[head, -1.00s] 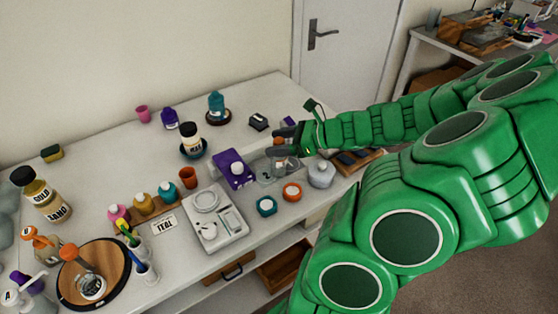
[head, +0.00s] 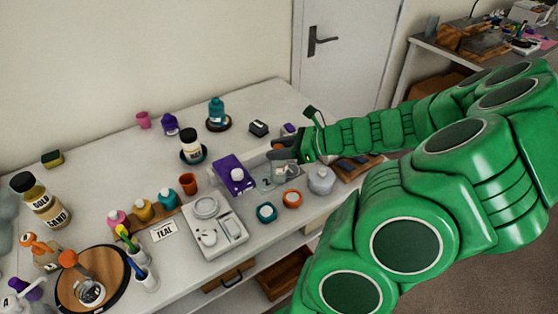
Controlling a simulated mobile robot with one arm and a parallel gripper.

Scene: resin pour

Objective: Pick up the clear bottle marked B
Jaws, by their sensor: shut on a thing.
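My gripper (head: 287,152) reaches in from the right over the back right part of the bench. It is shut on what looks like a clear bottle (head: 283,172), which stands low among clear, glassy things. The fingers cover its upper part, and I cannot read a letter on it. I cannot tell whether its base touches the surface. A clear bottle with an orange top (head: 89,291) stands on the round wooden board at the front left. A white-labelled bottle marked A (head: 12,304) is at the left edge.
A purple box (head: 234,174) stands just left of my gripper. A grey round jar (head: 321,180) and teal and orange rings (head: 292,198) are close by. The bench's back left is mostly free.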

